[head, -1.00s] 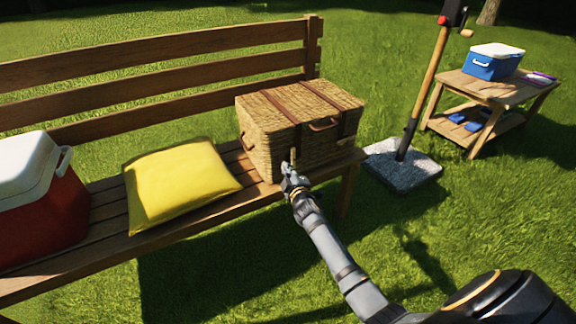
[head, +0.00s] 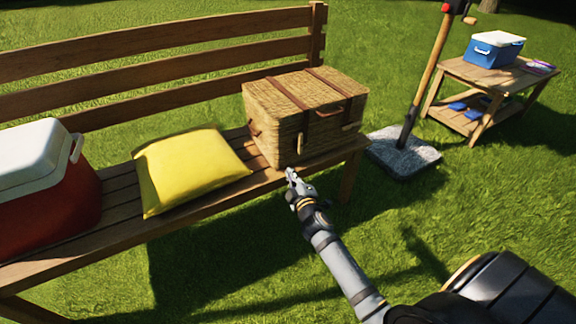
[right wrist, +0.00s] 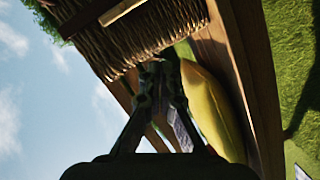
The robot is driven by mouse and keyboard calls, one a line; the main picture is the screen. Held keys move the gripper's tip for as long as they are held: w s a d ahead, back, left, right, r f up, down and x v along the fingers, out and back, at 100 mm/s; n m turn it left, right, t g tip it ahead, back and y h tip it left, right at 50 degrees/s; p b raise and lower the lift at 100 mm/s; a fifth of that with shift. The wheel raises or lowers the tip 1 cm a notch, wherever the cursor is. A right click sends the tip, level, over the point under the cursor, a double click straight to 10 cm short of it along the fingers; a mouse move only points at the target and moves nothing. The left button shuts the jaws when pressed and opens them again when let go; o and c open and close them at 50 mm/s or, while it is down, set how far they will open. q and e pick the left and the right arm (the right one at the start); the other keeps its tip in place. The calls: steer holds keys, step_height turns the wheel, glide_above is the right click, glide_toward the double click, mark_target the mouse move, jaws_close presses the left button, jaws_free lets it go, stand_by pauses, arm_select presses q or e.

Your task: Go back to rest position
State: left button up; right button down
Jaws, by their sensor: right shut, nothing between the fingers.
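My right gripper (head: 290,172) is shut and empty in the head view, in front of the bench seat just below the near lower edge of the wicker basket (head: 290,130). A small gap seems to lie between them. The basket is closed and stands upright at the right end of the wooden bench (head: 215,198). My left gripper is not in view.
The yellow cushion (head: 188,165) and a red-and-white cooler (head: 65,205) are on the bench. A post in a stone base (head: 403,153) stands to the right. Behind it, a wooden side table (head: 495,80) holds a blue cooler (head: 492,50). Open grass (head: 240,265) lies in front.

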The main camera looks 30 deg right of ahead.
steer(key=shift+s+a, duration=0.1)
steer(key=shift+s, duration=0.45)
steer(key=shift+f, duration=0.1)
